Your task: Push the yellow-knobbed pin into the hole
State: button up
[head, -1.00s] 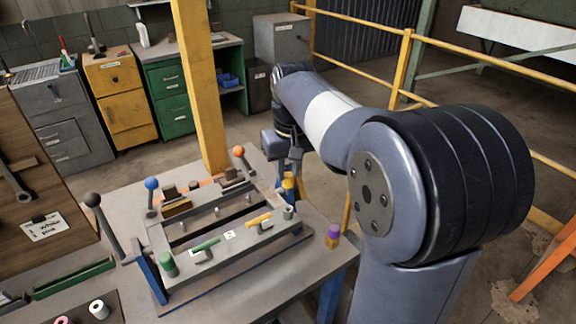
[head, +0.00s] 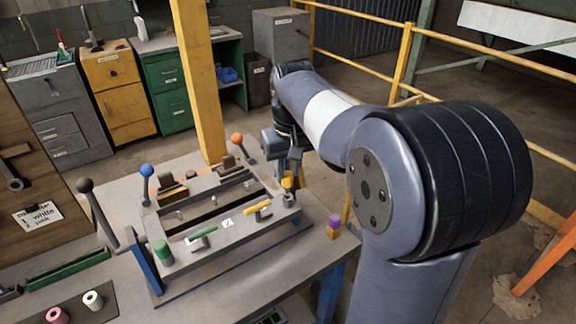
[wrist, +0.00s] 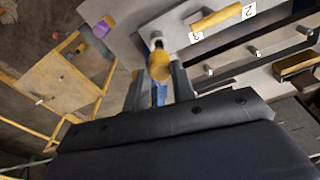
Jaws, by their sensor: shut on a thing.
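The yellow-knobbed pin (head: 288,181) stands at the right end of the grey fixture (head: 225,240). My gripper (head: 291,166) is above that end. In the wrist view, the yellow knob (wrist: 159,67) sits between the two fingers of my gripper (wrist: 159,82), which are shut on it. A short grey collar (head: 289,200) shows just below the knob, over the fixture's corner. The hole itself is hidden, and I cannot tell how far the pin is inside it.
A green-knobbed pin (head: 163,252) stands at the fixture's left end. Green (head: 203,236) and yellow (head: 258,209) handles lie along its front bar. A purple-and-yellow block (head: 334,227) sits right of it. Blue (head: 147,171), orange (head: 237,138) and black (head: 85,185) knobbed levers rise nearby.

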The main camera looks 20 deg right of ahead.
aim_at(288, 174)
jog(key=shift+f+b, duration=0.9)
jog(key=shift+f, duration=0.8)
dwell(0.4)
jog(key=o, duration=1.1)
jog(key=shift+c, duration=0.2)
jog(key=shift+r, duration=0.1)
notch_tip(288, 174, up, 11)
jog(key=s, duration=0.1)
jog(key=shift+s+f, duration=0.15)
jog(key=shift+f, duration=0.05)
jog(key=shift+d, duration=0.1)
jog(key=f, duration=0.3)
jog(key=w+f, duration=0.1)
jog(key=f, duration=0.6)
jog(key=shift+w+f, duration=0.15)
jog(key=shift+f, duration=0.2)
jog(key=shift+r, duration=0.1)
